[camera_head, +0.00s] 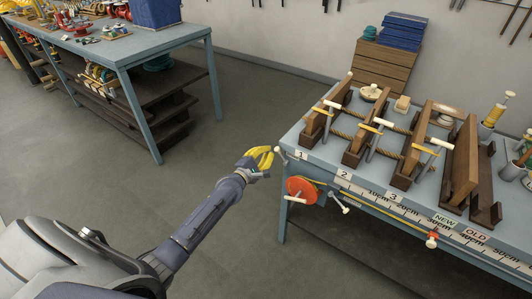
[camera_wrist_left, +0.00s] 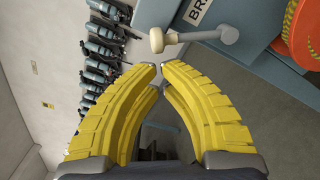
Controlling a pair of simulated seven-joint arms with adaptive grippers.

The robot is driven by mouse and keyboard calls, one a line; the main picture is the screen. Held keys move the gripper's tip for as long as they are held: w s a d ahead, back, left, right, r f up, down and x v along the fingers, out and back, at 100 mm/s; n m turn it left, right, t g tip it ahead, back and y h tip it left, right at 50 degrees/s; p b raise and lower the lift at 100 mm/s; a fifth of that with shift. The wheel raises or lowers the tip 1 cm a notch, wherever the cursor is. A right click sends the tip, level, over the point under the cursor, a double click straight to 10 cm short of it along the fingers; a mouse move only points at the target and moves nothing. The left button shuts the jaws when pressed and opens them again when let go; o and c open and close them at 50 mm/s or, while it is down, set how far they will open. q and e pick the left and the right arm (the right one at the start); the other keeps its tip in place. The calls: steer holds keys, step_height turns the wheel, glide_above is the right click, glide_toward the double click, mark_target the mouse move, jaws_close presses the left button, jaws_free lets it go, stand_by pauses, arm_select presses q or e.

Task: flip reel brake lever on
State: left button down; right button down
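The brake lever (camera_head: 281,156) sticks out at the table's front left corner, a grey arm with a cream knob. In the left wrist view the knob (camera_wrist_left: 157,41) is just beyond my fingertips, and the lever arm (camera_wrist_left: 205,36) runs right from it to a round pivot. The orange-red reel (camera_head: 301,190) hangs on the table's front; its edge also shows in the left wrist view (camera_wrist_left: 303,28). My left gripper (camera_head: 262,157) has yellow fingers, tips nearly together and empty, apart from the knob. My right gripper is not in view.
A blue-grey workbench (camera_head: 318,164) carries wooden clamps with ropes. A crank handle (camera_head: 340,202) juts out right of the reel. A second bench (camera_head: 140,48) stands at the back left. The floor between the benches is clear. A partly hidden label beginning "BR" (camera_wrist_left: 197,12) is beside the lever.

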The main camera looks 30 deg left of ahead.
arm_select(q)
steer(key=shift+d+r+m, duration=0.7)
steer(key=shift+d+m, duration=0.1)
steer(key=shift+m, duration=0.1)
steer(key=s+a+f, duration=0.1)
steer(key=s+a, duration=0.4)
steer(key=s, duration=0.5)
steer(key=shift+s+f, duration=0.2)
steer(key=shift+f, duration=0.15)
